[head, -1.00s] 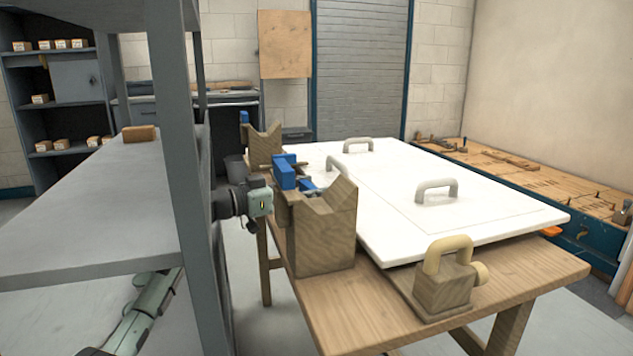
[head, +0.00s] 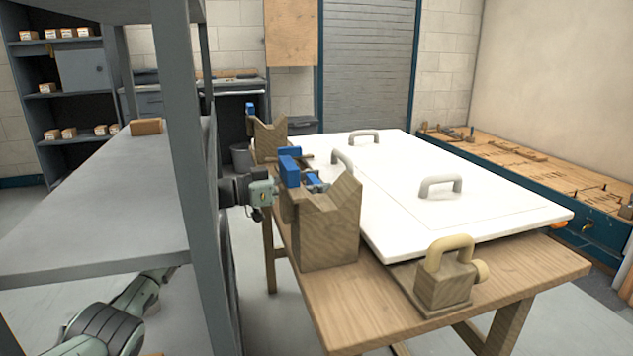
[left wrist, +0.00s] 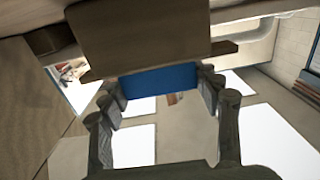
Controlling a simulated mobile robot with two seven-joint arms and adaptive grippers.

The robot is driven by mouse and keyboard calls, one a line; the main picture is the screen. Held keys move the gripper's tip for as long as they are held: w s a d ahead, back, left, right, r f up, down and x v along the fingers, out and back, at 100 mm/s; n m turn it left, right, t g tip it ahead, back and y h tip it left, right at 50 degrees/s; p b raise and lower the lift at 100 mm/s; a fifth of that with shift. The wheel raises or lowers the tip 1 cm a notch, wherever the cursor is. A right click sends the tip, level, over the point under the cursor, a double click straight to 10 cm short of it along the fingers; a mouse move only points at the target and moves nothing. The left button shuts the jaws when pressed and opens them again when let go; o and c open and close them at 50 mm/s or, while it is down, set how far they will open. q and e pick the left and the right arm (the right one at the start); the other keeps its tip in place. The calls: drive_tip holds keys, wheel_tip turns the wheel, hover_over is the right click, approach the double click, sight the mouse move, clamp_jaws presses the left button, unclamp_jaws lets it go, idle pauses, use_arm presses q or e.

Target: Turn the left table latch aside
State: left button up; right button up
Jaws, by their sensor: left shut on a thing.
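The blue latch (head: 290,168) stands at the left edge of the table, beside a wooden V-notched block (head: 325,235). My left gripper (head: 311,181) reaches in from the left, behind that block, which partly hides its fingers. In the left wrist view, the latch's blue face (left wrist: 160,82) lies between the two fingers of my left gripper (left wrist: 161,88), which is shut on it. How far the latch is turned is hard to tell. My right gripper is in neither view.
A white panel (head: 395,205) with several handles lies on the wooden table (head: 500,285). A wooden block with a tan handle (head: 445,285) stands at the front. A second V-notched block (head: 268,140) stands farther back. A grey shelf post (head: 190,170) rises close on the left.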

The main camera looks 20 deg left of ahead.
use_arm(q)
drive_tip(key=shift+f, duration=0.15)
drive_tip(key=o, duration=1.7)
